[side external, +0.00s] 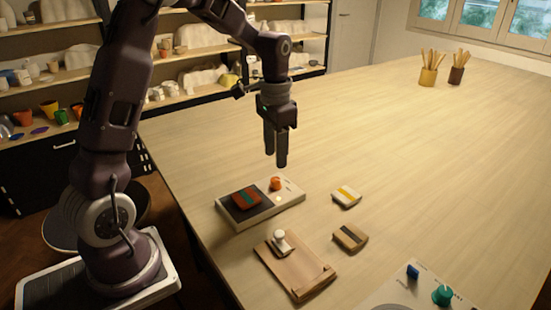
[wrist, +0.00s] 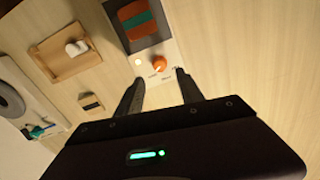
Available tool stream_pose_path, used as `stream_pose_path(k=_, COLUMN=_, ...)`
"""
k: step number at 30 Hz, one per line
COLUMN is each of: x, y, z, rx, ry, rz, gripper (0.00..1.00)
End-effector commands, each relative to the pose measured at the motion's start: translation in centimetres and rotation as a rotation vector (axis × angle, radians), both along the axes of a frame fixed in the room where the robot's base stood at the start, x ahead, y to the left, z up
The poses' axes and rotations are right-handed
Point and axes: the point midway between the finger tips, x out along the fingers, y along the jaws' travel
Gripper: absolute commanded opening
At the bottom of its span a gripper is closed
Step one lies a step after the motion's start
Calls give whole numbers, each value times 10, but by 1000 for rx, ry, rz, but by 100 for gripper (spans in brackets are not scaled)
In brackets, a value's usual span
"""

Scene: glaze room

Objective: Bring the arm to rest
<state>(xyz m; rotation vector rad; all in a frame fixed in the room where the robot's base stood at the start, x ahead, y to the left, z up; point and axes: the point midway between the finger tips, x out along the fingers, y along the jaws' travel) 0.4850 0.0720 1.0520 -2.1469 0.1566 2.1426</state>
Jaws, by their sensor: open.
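My gripper (side external: 276,160) is open and empty. In the side view it hangs above the table, over the far edge of a low device. In the wrist view its two fingers (wrist: 160,86) stand apart, with an orange knob between and beyond them. The device (side external: 290,205) has a light top with an orange knob (side external: 276,184), a small lit lamp (side external: 278,199) and a dark plate. A red and green block (side external: 246,198) lies on the dark plate. My fingers appear clear of all of these.
A wooden tray (side external: 290,277) with a white-knobbed piece (side external: 281,241) lies nearer. A yellow-striped block (side external: 346,197) and a dark-striped block (side external: 350,237) lie to the right. A panel with a green knob (side external: 442,295) is at the front. Cups of tools (side external: 428,76) stand far back; the table's middle is clear.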

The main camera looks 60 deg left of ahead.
Motion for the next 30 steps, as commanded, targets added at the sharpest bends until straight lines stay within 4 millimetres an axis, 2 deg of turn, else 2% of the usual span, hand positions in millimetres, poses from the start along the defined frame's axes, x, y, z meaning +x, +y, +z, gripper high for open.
stream_pose_path(k=5, x=-1, y=-2, z=2, rx=2, ry=-4, rz=0, gripper=45)
stream_pose_path(k=8, x=-15, y=-16, z=27, rx=21, ry=-45, rz=6, gripper=45)
stream_pose_path(k=11, x=-53, y=-46, z=70, rx=48, ry=-134, rz=29, gripper=45)
stream_pose_path(k=12, x=-73, y=-59, z=85, rx=54, ry=-177, rz=41, gripper=45)
stream_pose_path(k=16, x=-144, y=-93, z=113, rx=43, ry=-320, rz=85, gripper=45)
stream_pose_path(k=18, x=-177, y=-105, z=116, rx=21, ry=-385, rz=105, gripper=45)
stream_pose_path(k=22, x=-216, y=-116, z=110, rx=-20, ry=-462, rz=133, gripper=45)
stream_pose_path(k=25, x=-228, y=-118, z=107, rx=-37, ry=-486, rz=143, gripper=45)
stream_pose_path(k=30, x=-229, y=-119, z=106, rx=-39, ry=-489, rz=145, gripper=45)
